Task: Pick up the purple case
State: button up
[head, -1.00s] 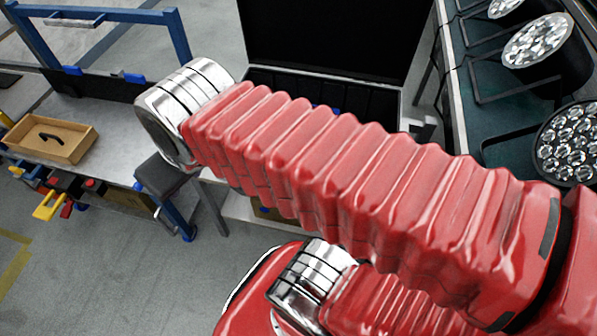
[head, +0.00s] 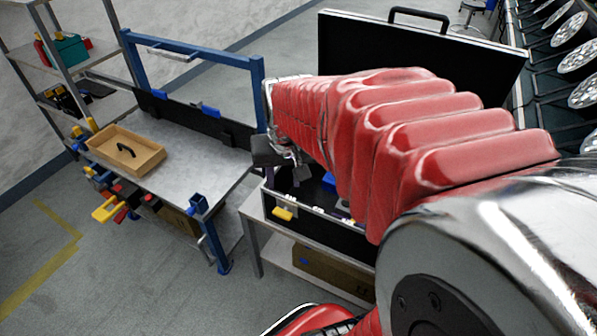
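No purple case shows clearly in the head view. A small purplish patch (head: 343,206) lies inside the open black case (head: 420,50), partly behind my arm; I cannot tell what it is. A blue thing (head: 329,182) is close by it in the same case. My gripper (head: 283,168) is dark and small at the far end of my red arm, over the left end of the open case. My arm hides much of the case's inside. I cannot tell whether the fingers are open or shut, and I see nothing held.
A grey workbench (head: 190,150) with a blue frame stands left, bearing a wooden tray (head: 125,150) with a black handle. A shelf rack (head: 50,60) is behind it. Par cans (head: 570,28) line the right. A cardboard box (head: 325,268) sits under the case's table. The left floor is clear.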

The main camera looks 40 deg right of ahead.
jog(key=d+f+m+g, duration=0.2)
jog(key=d+f+m, duration=0.2)
jog(key=d+f, duration=0.55)
jog(key=m+g+y, duration=0.1)
jog(key=m, duration=0.3)
send_over(353, 221)
notch_tip(353, 221, down, 8)
jog(key=shift+a+f, duration=0.1)
jog(key=shift+f, duration=0.1)
jog(key=shift+f, duration=0.1)
jog(key=shift+f, duration=4.2)
jog(key=shift+a+f, duration=0.2)
jog(key=shift+f, duration=2.4)
jog(key=shift+c, duration=0.4)
